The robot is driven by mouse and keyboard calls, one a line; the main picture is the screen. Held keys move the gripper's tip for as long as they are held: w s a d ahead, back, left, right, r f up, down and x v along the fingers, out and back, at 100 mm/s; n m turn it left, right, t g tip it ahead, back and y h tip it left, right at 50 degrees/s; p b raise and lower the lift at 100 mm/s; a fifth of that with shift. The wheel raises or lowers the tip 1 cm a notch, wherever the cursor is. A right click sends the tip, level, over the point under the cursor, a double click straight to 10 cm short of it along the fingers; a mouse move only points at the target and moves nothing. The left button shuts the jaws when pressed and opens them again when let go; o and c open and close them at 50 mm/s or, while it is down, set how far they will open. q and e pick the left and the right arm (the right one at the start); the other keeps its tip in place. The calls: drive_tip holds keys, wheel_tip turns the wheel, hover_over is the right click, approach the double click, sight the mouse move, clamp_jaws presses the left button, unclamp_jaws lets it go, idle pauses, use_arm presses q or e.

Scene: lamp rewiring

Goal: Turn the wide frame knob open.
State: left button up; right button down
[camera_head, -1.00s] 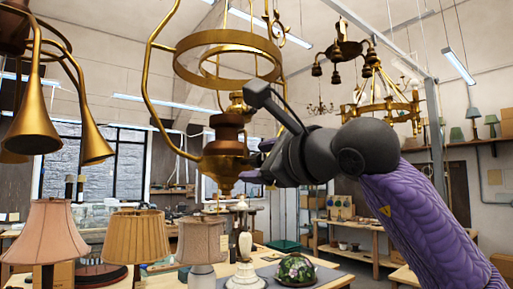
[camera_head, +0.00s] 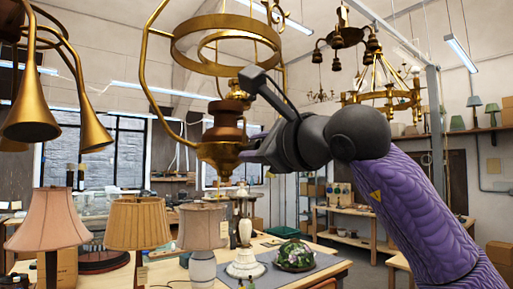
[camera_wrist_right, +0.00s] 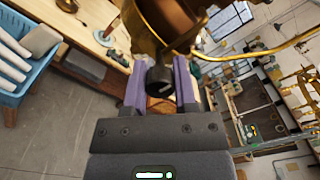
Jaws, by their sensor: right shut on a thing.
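A hanging brass lamp frame (camera_head: 222,155) with wide rings fills the upper middle of the head view. My right gripper (camera_head: 250,150) reaches in from the right against the side of its lower brass body. In the right wrist view, a small dark round knob (camera_wrist_right: 160,80) sits below the brass body (camera_wrist_right: 170,20). The purple fingers of my right gripper (camera_wrist_right: 159,64) stand on both sides of the knob, shut on it. The knob is hidden in the head view. Its turned angle cannot be told. My left gripper is not in view.
Brass horns (camera_head: 30,105) hang at the left. A pink-shaded lamp (camera_head: 48,220), a pleated-shaded lamp (camera_head: 138,223) and a grey-shaded lamp (camera_head: 202,227) stand below. A stained-glass shade (camera_head: 295,256) rests on the table. Another chandelier (camera_head: 385,95) hangs behind my arm.

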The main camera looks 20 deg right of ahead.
drive_tip(key=m+b, duration=0.1)
drive_tip(key=m, duration=0.3)
drive_tip(key=m+b, duration=0.1)
drive_tip(key=m, duration=0.3)
drive_tip(key=shift+m+b, duration=0.3)
drive_tip(key=shift+b, duration=0.1)
drive_tip(key=m+b, duration=0.1)
drive_tip(key=m, duration=0.3)
drive_tip(key=shift+m, duration=0.3)
drive_tip(key=shift+m+b, duration=0.55)
drive_tip(key=shift+m, duration=1.65)
drive_tip(key=shift+c, duration=2)
unclamp_jaws()
